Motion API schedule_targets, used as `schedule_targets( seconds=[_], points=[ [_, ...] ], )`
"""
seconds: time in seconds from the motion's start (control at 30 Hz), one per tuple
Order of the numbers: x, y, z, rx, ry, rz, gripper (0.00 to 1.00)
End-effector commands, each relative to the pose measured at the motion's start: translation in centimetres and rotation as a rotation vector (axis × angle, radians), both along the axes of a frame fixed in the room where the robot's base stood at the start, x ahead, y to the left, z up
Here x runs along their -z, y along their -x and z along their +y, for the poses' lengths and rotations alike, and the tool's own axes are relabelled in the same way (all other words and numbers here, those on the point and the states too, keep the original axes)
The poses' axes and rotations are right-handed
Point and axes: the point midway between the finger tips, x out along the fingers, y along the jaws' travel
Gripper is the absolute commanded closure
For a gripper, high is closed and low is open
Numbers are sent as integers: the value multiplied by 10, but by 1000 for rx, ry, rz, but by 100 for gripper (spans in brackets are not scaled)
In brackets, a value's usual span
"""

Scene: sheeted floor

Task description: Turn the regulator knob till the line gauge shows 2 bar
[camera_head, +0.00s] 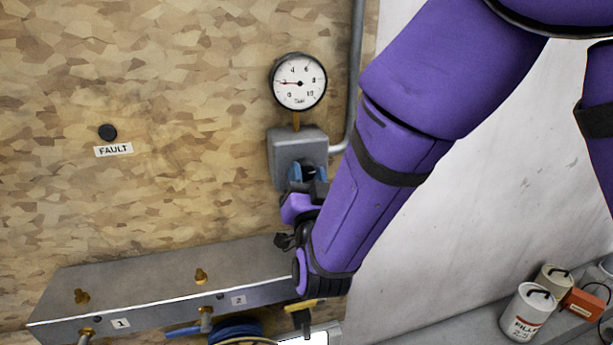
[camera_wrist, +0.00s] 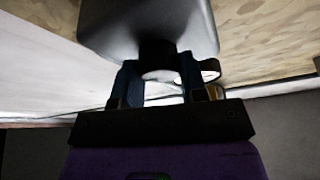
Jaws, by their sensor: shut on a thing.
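The line gauge (camera_head: 299,82) is a round white dial marked in bar. Its needle points left, close to where the 2 mark lies, and it covers that spot. Below it is the grey regulator body (camera_head: 296,150), which also fills the top of the wrist view (camera_wrist: 150,25). The dark regulator knob (camera_head: 309,171) sits under the body; in the wrist view it is the black shape (camera_wrist: 158,52) between the fingers. My gripper (camera_head: 305,178) is shut on the knob from below, with blue fingers on both sides. My arm hides part of the knob's right side.
A grey manifold (camera_head: 150,285) with brass fittings and labels 1 and 2 runs below left. A blue coiled hose (camera_head: 235,330) hangs under it. A dark FAULT lamp (camera_head: 107,132) is on the board. A grey pipe (camera_head: 352,90) runs beside the gauge. Cans (camera_head: 527,312) stand at lower right.

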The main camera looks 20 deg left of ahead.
Motion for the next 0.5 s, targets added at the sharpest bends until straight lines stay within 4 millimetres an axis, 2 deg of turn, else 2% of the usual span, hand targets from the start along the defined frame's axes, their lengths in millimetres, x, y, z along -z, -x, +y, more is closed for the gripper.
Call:
schedule_targets(
  seconds=[0.23, 0.5],
  points=[
    [0, 0, 0, 2, -114, 71, 84],
    [0, 1, 0, 0, -122, 77, 84]
  ],
)
